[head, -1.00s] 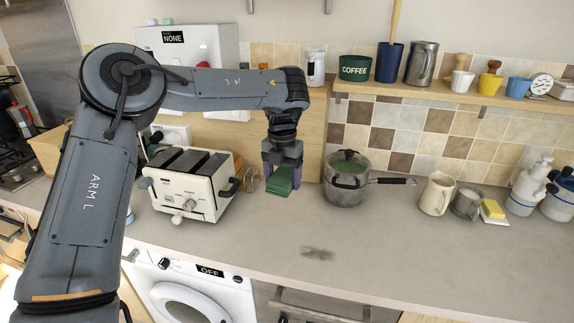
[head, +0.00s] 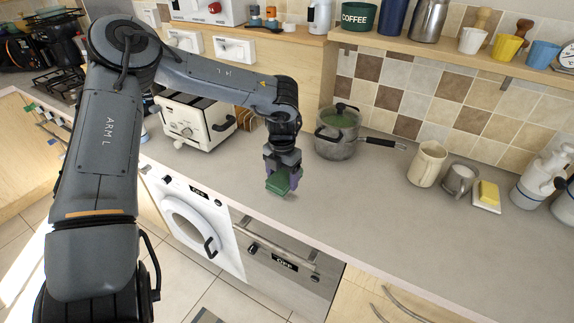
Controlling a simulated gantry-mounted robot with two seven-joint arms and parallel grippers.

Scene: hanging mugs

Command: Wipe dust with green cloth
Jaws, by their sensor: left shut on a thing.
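My left gripper (head: 282,176) points down over the counter near its front edge. It is shut on the folded green cloth (head: 279,184). The cloth is low, at or just above the grey worktop (head: 345,205); I cannot tell whether it touches. The dark dust smudge does not show now; the gripper and cloth may hide it. My right gripper is not in view.
A toaster (head: 198,122) stands behind and left of the gripper. A lidded pot (head: 337,135) with a long handle stands behind and right. Cream (head: 427,164) and grey (head: 457,180) mugs and a yellow sponge (head: 488,192) are further right. The front middle counter is free.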

